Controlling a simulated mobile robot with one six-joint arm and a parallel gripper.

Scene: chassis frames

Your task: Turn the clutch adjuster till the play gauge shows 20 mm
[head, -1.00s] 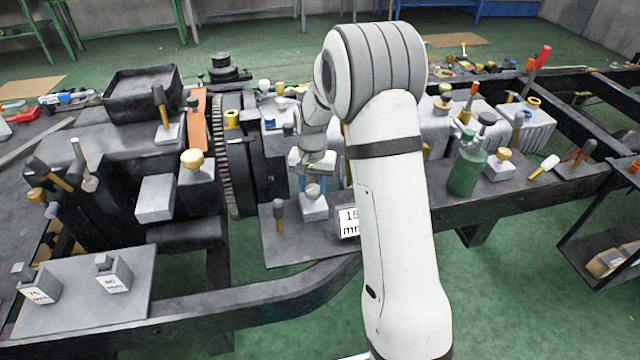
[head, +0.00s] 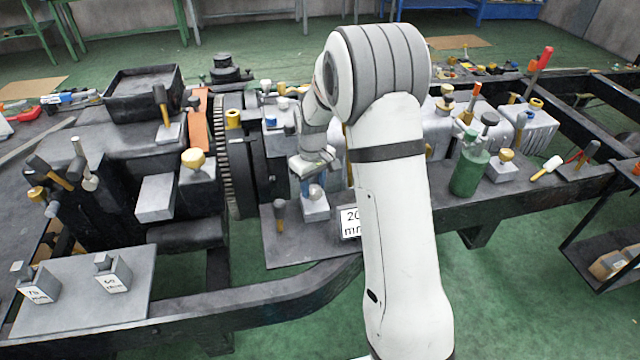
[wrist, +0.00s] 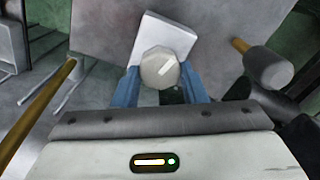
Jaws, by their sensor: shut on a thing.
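The clutch adjuster shows as a pale, many-sided knob (wrist: 159,69) on a light square block (wrist: 178,30) in the wrist view. In the head view its block (head: 315,208) stands on a dark plate. My gripper (wrist: 166,82) has its blue fingers on either side of the knob and is shut on it. In the head view my gripper (head: 313,190) points down at the block. The play gauge (head: 349,222) is a white sign right of the block. It reads "20" over "mm", its right edge hidden by my arm.
A small mallet (head: 279,215) stands on the plate (head: 290,250) left of the block; it also shows in the wrist view (wrist: 266,66). A toothed flywheel (head: 229,160) rises behind left. A green bottle (head: 469,170) stands right of my arm.

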